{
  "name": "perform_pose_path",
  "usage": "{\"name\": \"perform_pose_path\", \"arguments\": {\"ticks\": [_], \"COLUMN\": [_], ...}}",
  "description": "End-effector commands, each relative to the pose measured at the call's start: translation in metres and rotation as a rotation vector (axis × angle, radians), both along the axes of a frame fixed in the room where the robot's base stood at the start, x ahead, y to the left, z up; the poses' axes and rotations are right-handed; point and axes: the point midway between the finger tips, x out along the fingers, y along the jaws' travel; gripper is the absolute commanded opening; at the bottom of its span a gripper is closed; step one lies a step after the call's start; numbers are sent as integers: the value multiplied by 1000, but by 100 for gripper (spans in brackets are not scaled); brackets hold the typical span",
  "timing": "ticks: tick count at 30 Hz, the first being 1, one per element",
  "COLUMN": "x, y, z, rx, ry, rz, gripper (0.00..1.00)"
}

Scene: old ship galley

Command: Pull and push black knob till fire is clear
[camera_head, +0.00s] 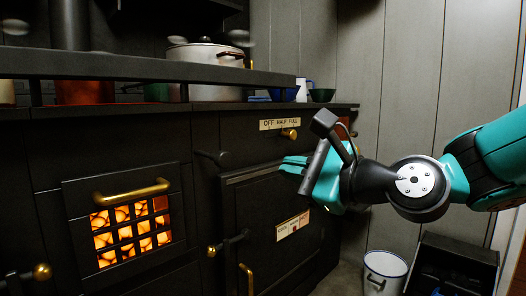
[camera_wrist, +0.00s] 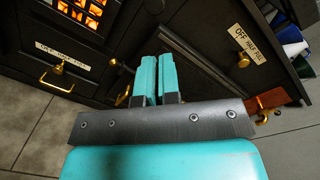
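A black knob on a short stalk (camera_head: 212,157) sticks out of the dark stove front, between the firebox and the oven door. The fire (camera_head: 132,230) glows orange behind a barred grate in the firebox door; it also shows at the top left of the wrist view (camera_wrist: 88,10). My gripper (camera_head: 296,166) is at the upper right of the oven door, to the right of the knob and apart from it. In the wrist view its two teal fingers (camera_wrist: 158,79) are close together, with nothing visible held between them.
The oven door (camera_head: 270,225) has a label and brass fittings. A brass knob (camera_head: 289,134) sits by an "OFF HALF FULL" plate (camera_head: 280,123). A white bucket (camera_head: 384,272) and a black box (camera_head: 455,262) are on the floor at right.

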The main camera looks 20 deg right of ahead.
Motion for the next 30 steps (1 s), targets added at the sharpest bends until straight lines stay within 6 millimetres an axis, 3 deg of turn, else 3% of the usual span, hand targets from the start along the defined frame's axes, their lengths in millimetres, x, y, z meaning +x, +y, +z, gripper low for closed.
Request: {"name": "perform_pose_path", "arguments": {"ticks": [1, 3, 15, 23, 30], "x": [7, 17, 49, 46, 30], "y": [-1, -2, -3, 1, 4], "z": [23, 33, 61, 73, 80], "rx": [-25, -75, -407, -639, -841], "ry": [15, 31, 119, 169, 196], "rz": [-3, -5, 42, 134, 254], "gripper": [0, 0, 0, 0, 0]}}
